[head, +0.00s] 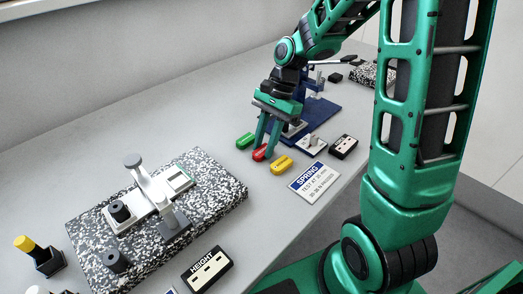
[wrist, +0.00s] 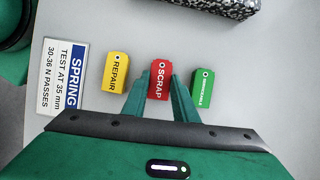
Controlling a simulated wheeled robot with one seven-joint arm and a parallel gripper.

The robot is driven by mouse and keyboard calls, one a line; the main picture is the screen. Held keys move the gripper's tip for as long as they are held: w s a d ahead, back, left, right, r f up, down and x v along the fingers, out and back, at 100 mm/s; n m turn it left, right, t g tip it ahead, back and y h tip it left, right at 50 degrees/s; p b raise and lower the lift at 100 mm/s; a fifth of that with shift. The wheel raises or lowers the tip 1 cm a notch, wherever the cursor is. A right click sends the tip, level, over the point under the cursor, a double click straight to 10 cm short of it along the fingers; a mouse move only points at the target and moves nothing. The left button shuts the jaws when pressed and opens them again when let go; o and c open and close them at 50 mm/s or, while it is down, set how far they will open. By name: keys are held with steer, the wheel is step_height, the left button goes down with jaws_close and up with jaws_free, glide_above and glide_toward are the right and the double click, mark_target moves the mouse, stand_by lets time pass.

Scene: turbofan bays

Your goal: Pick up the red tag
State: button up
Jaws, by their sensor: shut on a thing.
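The red tag (wrist: 158,80), marked SCRAP, sits between the fingertips of my gripper (wrist: 160,92) in the wrist view. My gripper is shut on it. In the head view the red tag (head: 260,153) shows at the tips of the downward-pointing gripper (head: 268,140), at or very near the table top; I cannot tell whether it is clear of the surface. The yellow tag (wrist: 117,72), marked REPAIR, lies to its left in the wrist view. The green tag (wrist: 203,88) lies to its right, its lettering too small to read surely.
A SPRING sign (head: 313,182) lies near the table's front edge. A blue stand (head: 318,118) is behind my gripper. A speckled slab (head: 235,190) with a grey fixture stands at left, near a HEIGHT box (head: 207,268). The table's back strip is clear.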

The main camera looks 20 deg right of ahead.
mark_target(265, 148)
steer(key=shift+r, duration=0.1)
steer(key=shift+r, duration=0.6)
step_height(265, 148, up, 3)
steer(key=shift+f, duration=0.1)
steer(key=s+a+r, duration=0.5)
steer(key=a+r, duration=0.1)
steer(key=a, duration=0.4)
steer(key=shift+s+r, duration=0.3)
steer(key=shift+r, duration=0.1)
steer(key=shift+a, duration=0.1)
